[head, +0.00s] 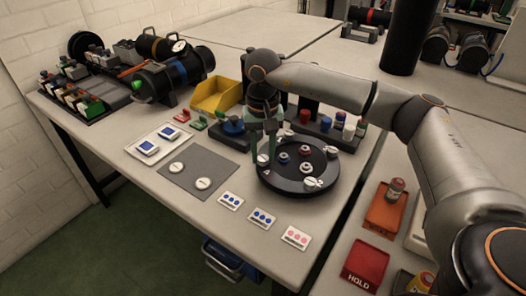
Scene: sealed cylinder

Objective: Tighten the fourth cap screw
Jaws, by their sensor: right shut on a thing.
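A round black plate (288,188) stands on the near part of the table. White slotted caps sit around its rim, one at the right (331,152) and one at the front (312,183). Several small red, blue and grey-white pieces lie nearer its middle. My right gripper (265,150) points down over the plate's left rim, its fingers shut on a white cap screw (263,160), which is partly hidden. Whether its thread is seated cannot be seen. My left gripper is not in view.
Two white slotted discs (203,184) lie on a grey mat (196,165). A yellow bin (215,95) and a bottle rack stand behind. Dot cards (262,218) lie along the front edge. A red HOLD tray (365,263) is at lower right.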

